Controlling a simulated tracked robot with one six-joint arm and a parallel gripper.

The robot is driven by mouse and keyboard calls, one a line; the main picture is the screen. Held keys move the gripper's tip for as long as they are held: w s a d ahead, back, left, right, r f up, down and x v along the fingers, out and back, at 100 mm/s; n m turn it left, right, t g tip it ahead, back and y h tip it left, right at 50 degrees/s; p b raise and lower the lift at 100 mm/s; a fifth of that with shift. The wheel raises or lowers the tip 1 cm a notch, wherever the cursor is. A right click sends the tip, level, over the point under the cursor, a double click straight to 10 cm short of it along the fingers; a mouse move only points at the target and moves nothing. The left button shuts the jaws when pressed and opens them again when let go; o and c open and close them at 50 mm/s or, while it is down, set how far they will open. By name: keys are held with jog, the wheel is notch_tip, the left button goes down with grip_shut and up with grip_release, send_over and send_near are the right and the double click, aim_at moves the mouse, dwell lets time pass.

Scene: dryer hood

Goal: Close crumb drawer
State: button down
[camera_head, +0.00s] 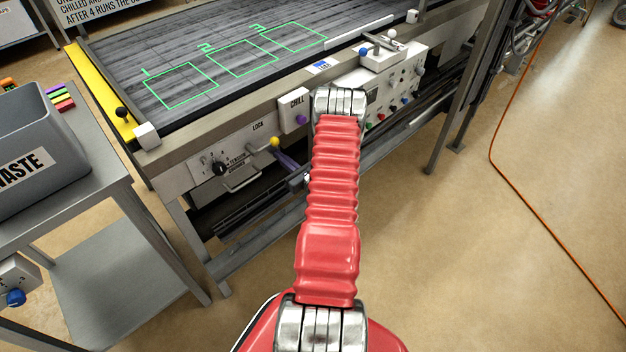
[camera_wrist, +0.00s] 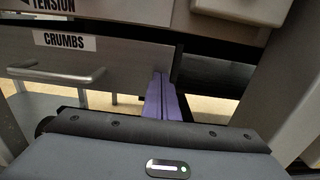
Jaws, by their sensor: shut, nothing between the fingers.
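The crumb drawer (camera_wrist: 110,62) has a grey front with a CRUMBS label and a bar handle (camera_wrist: 55,78) in the wrist view. In the head view its front (camera_head: 243,176) is small, low on the machine below the knob panel. My gripper (camera_wrist: 161,78) has purple fingers, held together with nothing between them. They point at the right end of the drawer front, right of the handle. Whether they touch it I cannot tell. In the head view my purple fingers (camera_head: 279,158) show left of my arm. How far out the drawer stands is unclear.
A lever with a yellow ball (camera_head: 273,142) marked LOCK sits just above my fingers. A purple-buttoned CHILL box (camera_head: 293,110) is higher up. A steel cart (camera_head: 120,215) with a grey WASTE bin (camera_head: 45,140) stands left. Floor at the right is clear except an orange cable (camera_head: 530,195).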

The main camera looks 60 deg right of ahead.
jog(key=v, duration=1.4)
jog(key=shift+f, duration=0.15)
